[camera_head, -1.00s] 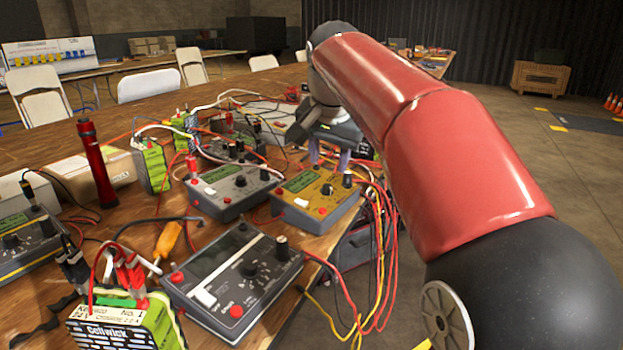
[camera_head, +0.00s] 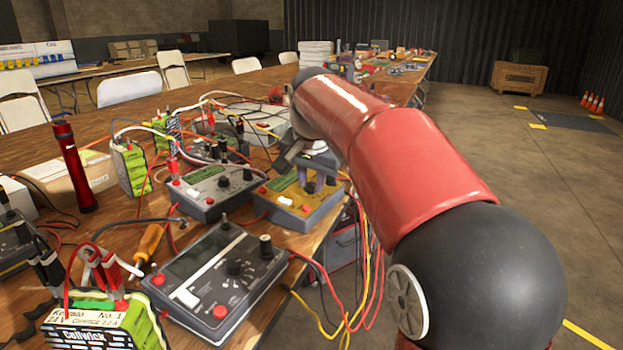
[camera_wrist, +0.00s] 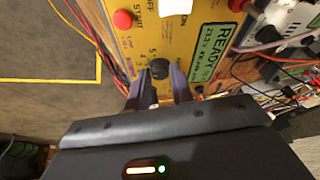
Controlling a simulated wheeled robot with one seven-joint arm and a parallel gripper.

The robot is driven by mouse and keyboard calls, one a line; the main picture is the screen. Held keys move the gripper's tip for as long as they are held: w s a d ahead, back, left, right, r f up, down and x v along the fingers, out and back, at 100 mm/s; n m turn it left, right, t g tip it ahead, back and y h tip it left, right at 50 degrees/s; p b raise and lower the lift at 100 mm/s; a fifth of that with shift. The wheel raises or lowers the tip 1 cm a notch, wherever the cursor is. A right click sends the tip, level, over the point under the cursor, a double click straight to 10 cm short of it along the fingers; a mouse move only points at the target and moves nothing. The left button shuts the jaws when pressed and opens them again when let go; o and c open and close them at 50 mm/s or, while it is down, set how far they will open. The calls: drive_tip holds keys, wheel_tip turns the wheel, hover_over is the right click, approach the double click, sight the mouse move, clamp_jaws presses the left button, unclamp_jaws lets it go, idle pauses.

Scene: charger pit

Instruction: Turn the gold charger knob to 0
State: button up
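The gold charger (camera_head: 286,210) sits at the table's right edge, among other chargers. In the wrist view its yellow face (camera_wrist: 150,30) shows a red START button, a white switch and a green display reading READY. Its black knob (camera_wrist: 160,68) has printed numbers beside it; I cannot read its pointer. My gripper (camera_wrist: 159,76) points down at the charger face with one finger on each side of the knob. The fingers look apart, with narrow gaps beside the knob; contact is not clear. In the head view my gripper (camera_head: 313,183) hides the knob.
A grey charger (camera_head: 215,185) stands left of the gold one, and a dark charger (camera_head: 215,280) in front. Red and yellow cables (camera_head: 365,260) hang over the table edge. A red flashlight (camera_head: 75,165) stands at the left. Open floor lies right of the table.

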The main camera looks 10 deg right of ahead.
clamp_jaws()
drive_tip(key=n+y, duration=0.1)
drive_tip(key=n, duration=0.2)
drive_tip(key=shift+d+n, duration=0.15)
drive_tip(key=shift+n, duration=0.25)
drive_tip(key=n+y, duration=0.1)
drive_tip(key=n, duration=0.3)
drive_tip(key=shift+d+n+t+y, duration=0.15)
drive_tip(key=shift+n+t+y, duration=0.15)
drive_tip(key=shift+y, duration=0.1)
drive_tip(key=n+y, duration=0.1)
drive_tip(key=n, duration=0.1)
drive_tip(key=n+y, duration=0.1)
drive_tip(key=n, duration=0.2)
drive_tip(key=shift+d+n+g+p, duration=0.15)
drive_tip(key=shift+n+g+p, duration=0.15)
drive_tip(key=shift+g+p, duration=0.1)
drive_tip(key=shift+w+d+n+g+y, duration=0.1)
drive_tip(key=shift+n+g+y, duration=0.15)
drive_tip(key=shift+n, duration=0.8)
drive_tip(key=shift+w+n+g+y, duration=0.15)
drive_tip(key=shift+n+g, duration=0.1)
drive_tip(key=shift+n, duration=0.8)
drive_tip(key=shift+s, duration=0.1)
